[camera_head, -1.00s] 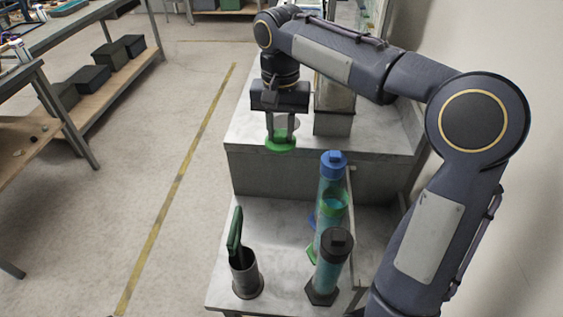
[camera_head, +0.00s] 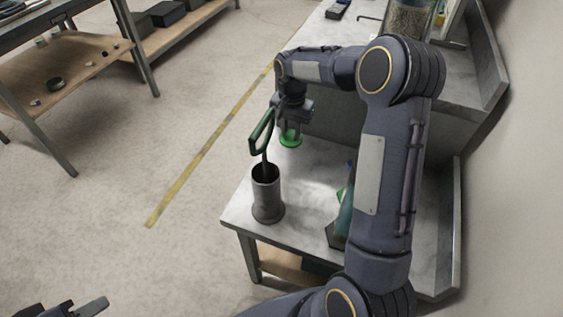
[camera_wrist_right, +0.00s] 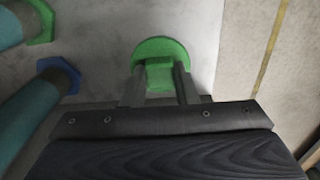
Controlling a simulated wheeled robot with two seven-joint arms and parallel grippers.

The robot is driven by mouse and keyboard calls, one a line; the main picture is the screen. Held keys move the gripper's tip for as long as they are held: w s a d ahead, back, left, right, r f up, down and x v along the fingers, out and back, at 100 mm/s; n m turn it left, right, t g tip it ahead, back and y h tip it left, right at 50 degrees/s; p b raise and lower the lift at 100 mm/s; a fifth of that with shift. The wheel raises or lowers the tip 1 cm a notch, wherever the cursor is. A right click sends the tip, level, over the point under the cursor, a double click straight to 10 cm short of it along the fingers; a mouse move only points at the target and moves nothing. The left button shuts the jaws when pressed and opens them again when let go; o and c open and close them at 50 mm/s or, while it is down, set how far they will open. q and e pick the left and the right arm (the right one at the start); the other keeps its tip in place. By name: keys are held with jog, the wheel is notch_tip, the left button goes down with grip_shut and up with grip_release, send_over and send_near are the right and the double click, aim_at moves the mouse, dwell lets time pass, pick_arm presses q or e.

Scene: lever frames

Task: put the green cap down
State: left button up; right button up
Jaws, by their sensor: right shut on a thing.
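The green cap (camera_head: 291,141) is a round disc with a block-shaped grip. My right gripper (camera_head: 290,131) is shut on it, above the back left part of the lower bench top. In the right wrist view the two fingers (camera_wrist_right: 160,86) pinch the block of the green cap (camera_wrist_right: 160,48), with pale bench top around it. I cannot tell whether the cap touches the surface. My left gripper (camera_head: 75,309) shows only in part at the bottom left edge.
A grey holder (camera_head: 267,195) with a green-handled tool (camera_head: 262,133) stands near the front left edge. Tubes are mostly hidden by my right arm; one (camera_head: 344,217) shows beside it. The wrist view shows green (camera_wrist_right: 38,20) and blue (camera_wrist_right: 60,74) tube bases at left.

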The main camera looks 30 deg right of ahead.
aim_at(291, 132)
notch_tip(291, 132, down, 9)
jog(key=shift+r+b, duration=0.2)
jog(key=shift+b, duration=0.3)
jog(key=shift+f, duration=0.2)
jog(key=o, duration=1)
jog(key=shift+r, duration=0.5)
notch_tip(291, 132, up, 12)
jog(key=shift+f+p, duration=0.25)
jog(key=shift+p, duration=0.65)
